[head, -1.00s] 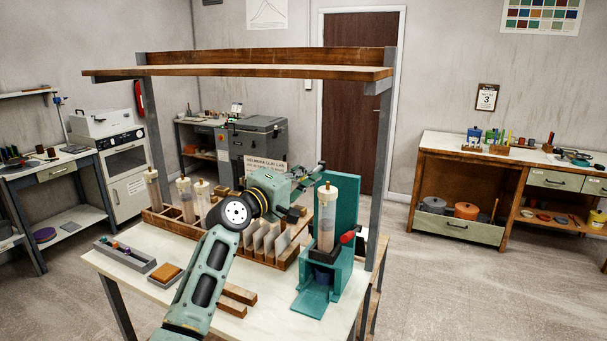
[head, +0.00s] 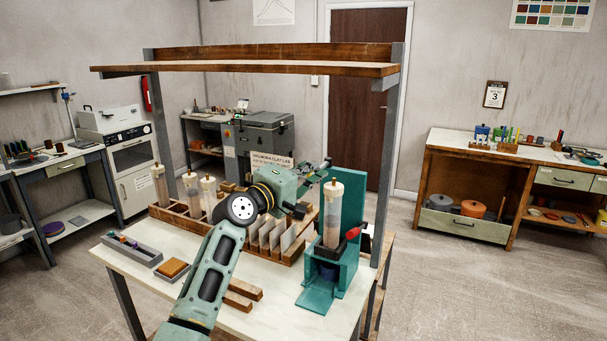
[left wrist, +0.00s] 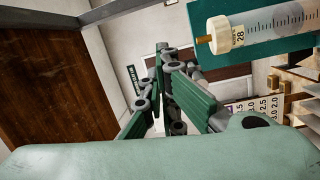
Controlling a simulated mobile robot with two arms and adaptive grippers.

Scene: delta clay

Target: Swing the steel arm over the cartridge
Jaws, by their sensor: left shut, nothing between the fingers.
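The cartridge (head: 333,212), a clear tube with a cream cap, stands upright in the teal press (head: 348,268) at the right of the bench. A red-ended handle (head: 352,232) sits beside its lower part. I cannot clearly make out the steel arm. My left gripper (head: 322,165) is shut and empty, at cap height just left of and behind the cartridge; whether it touches anything there is unclear. My right gripper is out of view.
A wooden rack (head: 280,240) with pale tiles and several more cartridges stands behind my left arm. A shelf (head: 250,69) on posts (head: 390,150) spans above the bench. A grey tray (head: 132,250) and wooden blocks (head: 240,294) lie at the front left.

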